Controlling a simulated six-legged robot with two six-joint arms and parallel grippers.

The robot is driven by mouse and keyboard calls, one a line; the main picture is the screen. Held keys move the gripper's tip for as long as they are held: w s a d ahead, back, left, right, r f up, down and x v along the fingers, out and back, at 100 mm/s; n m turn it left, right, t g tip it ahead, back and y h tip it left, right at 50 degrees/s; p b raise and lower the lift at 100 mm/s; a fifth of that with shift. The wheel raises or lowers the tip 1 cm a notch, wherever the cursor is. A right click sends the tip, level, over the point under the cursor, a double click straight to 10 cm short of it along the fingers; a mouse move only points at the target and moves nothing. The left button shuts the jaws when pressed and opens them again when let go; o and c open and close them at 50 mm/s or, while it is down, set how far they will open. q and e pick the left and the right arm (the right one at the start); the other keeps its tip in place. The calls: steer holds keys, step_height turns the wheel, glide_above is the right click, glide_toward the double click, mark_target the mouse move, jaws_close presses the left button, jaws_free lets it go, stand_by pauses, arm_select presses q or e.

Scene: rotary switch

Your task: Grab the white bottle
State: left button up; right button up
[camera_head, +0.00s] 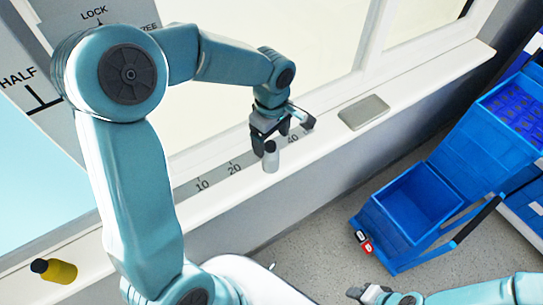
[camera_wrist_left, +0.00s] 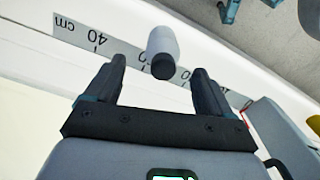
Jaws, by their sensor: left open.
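The white bottle (camera_head: 271,157) has a dark cap and stands on the white window sill, beside the ruler strip. It also shows in the left wrist view (camera_wrist_left: 163,42), just beyond the fingers, with its dark cap toward me. My left gripper (camera_head: 284,133) is open right behind the bottle in the head view. In the left wrist view its two fingers (camera_wrist_left: 160,72) point at the bottle, with the cap near the gap between their tips. I cannot tell whether they touch it. My right gripper (camera_head: 372,294) is at the bottom edge, far from the bottle; its jaws are unclear.
The ruler strip (camera_head: 233,168) runs along the sill. A grey flat box (camera_head: 363,112) lies farther right on it. A yellow bottle (camera_head: 60,271) with a black cap lies at lower left. A blue cart (camera_head: 415,200) stands on the floor at right.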

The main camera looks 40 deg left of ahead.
mark_target(270, 157)
arm_select(q)
steer(key=shift+s+a+f, duration=0.1)
steer(key=shift+s+f, duration=0.1)
steer(key=shift+f, duration=0.2)
step_height(270, 157, down, 5)
steer(key=shift+r+p, duration=0.2)
steer(key=shift+p, duration=0.45)
steer(key=shift+s+a, duration=0.1)
steer(key=shift+c, duration=0.9)
steer(key=c, duration=1)
steer(key=shift+r, duration=0.15)
